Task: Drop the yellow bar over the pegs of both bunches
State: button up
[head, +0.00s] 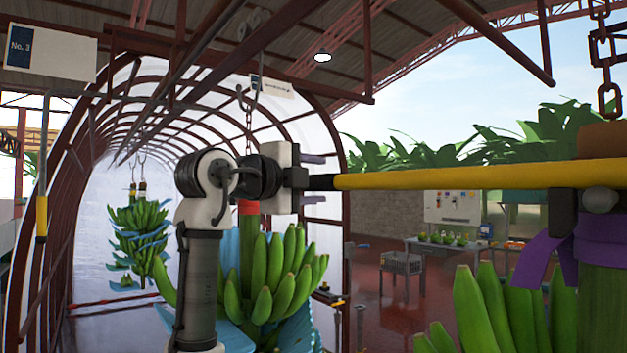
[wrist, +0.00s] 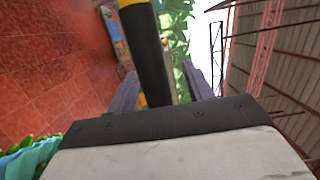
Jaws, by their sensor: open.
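The yellow bar (head: 450,176) lies level across the right of the head view, with a black end at my gripper (head: 312,180). In the wrist view the bar's black end (wrist: 146,55) is between my gripper's two spread fingers (wrist: 161,88); I see no clear grip on it. The bar's right part crosses the purple-wrapped stem of the right bunch (head: 490,305). A black piece (head: 563,212) and a grey rounded knob (head: 600,200) show just below it there. The left bunch (head: 270,275) hangs behind my arm, with a red band (head: 248,207); its peg is hidden.
A chain (head: 609,60) hangs above the right bunch. Another bunch (head: 138,235) hangs farther back in the arched tunnel. A grey and yellow rod (head: 42,215) hangs at the left. A table (head: 445,246) and stool (head: 402,268) stand behind on red floor.

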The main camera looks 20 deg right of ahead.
jog(key=b+v, duration=0.4)
jog(key=v, duration=0.9)
jog(key=shift+s+a, duration=0.25)
jog(key=shift+s, duration=0.05)
